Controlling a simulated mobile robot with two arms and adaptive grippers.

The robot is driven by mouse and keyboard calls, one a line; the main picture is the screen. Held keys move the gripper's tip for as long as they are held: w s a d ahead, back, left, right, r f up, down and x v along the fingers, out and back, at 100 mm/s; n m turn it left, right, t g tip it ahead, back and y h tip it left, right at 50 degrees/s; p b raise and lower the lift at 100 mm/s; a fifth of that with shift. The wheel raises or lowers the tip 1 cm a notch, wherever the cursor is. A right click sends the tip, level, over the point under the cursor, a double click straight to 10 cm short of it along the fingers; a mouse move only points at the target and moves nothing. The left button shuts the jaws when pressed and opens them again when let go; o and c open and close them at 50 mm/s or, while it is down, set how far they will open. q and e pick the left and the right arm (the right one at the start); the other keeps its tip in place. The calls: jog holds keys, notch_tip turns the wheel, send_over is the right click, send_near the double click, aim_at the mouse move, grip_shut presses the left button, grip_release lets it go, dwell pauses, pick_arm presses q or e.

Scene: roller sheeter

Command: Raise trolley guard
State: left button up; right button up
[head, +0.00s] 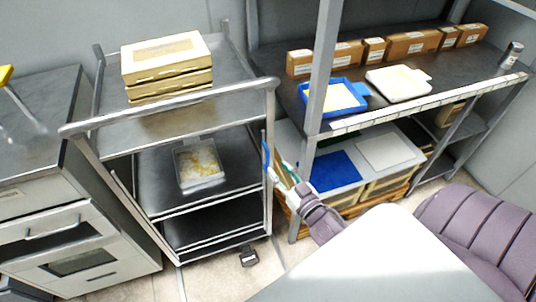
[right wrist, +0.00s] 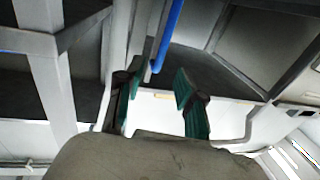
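The trolley (head: 105,133) is a grey metal cart with several shelves and a tubular handle, left of centre in the head view. A thin blue bar (head: 266,158), perhaps its guard or guard grip, shows at the trolley's right side. In the right wrist view a blue bar (right wrist: 169,32) runs down to just beyond the fingertips. My right gripper (head: 279,170) is beside the trolley's right side, close to the blue bar. Its green-padded fingers (right wrist: 156,88) are apart, with nothing visible held between them. My left gripper is not in view.
Stacked cream boxes (head: 170,56) sit on the trolley's top, and a tray (head: 200,180) of yellowish pieces lies lower. A shelving rack (head: 325,70) with a post stands close right of my gripper. A drawer counter (head: 35,105) stands left. Some floor (head: 225,268) is clear.

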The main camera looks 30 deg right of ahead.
aim_at(268, 156)
jog(key=w, duration=0.7)
jog(key=shift+d, duration=0.15)
grip_shut()
